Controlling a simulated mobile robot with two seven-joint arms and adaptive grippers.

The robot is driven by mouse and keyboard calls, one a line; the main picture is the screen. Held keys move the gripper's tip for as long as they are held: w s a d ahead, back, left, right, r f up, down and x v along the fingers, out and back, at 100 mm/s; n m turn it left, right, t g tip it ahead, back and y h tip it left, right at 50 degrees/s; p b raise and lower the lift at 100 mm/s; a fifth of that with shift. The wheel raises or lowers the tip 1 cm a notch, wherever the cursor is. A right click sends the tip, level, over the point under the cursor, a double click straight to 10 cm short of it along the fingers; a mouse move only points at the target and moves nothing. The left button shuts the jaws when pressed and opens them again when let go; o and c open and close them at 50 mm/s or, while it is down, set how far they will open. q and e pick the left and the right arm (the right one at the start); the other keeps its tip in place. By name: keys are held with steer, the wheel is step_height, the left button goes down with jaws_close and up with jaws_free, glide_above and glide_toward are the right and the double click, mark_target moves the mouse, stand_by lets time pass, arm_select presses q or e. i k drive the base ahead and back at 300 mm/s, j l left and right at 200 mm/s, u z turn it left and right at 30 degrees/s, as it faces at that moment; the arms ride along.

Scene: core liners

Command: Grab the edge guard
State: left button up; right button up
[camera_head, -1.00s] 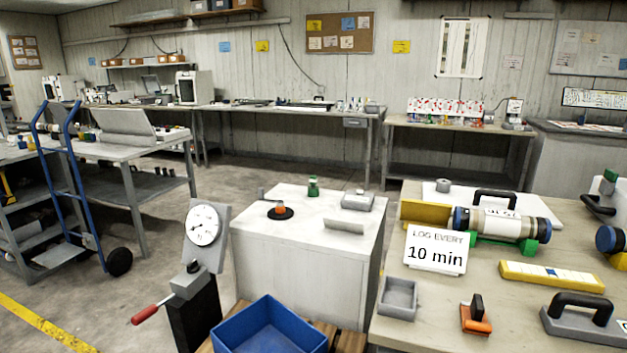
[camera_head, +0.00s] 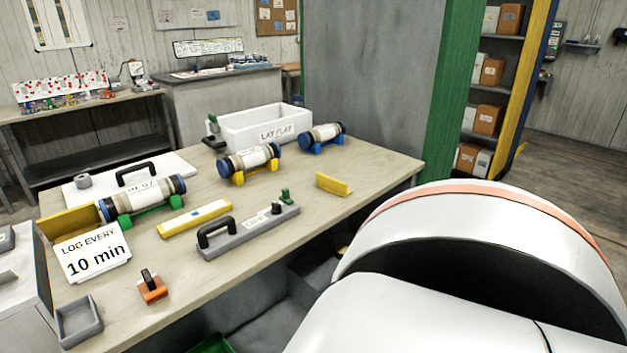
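A short yellow angle-shaped piece (camera_head: 333,185), which looks like the edge guard, lies on the wooden-topped workbench (camera_head: 385,170) near its front right part. Nothing touches it. A larger yellow plate (camera_head: 68,221) stands at the bench's left end behind the "LOG EVERY 10 min" sign (camera_head: 92,255); I cannot tell whether it is also a guard. Neither of my grippers is in view. A large white rounded part with an orange stripe, probably my own arm, fills the lower right and hides the floor there.
Core cylinders sit on green (camera_head: 145,200), yellow (camera_head: 250,163) and blue (camera_head: 323,138) cradles. A white "LAY FLAT" tray (camera_head: 262,127) is behind. A yellow level (camera_head: 194,219), grey handled tool (camera_head: 248,231), orange tool (camera_head: 152,287) and grey tray (camera_head: 78,321) lie in front.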

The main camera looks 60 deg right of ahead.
mark_target(333, 185)
steer(key=z, duration=2.1)
steer(key=i+l, duration=0.25)
steer(key=z, duration=0.05)
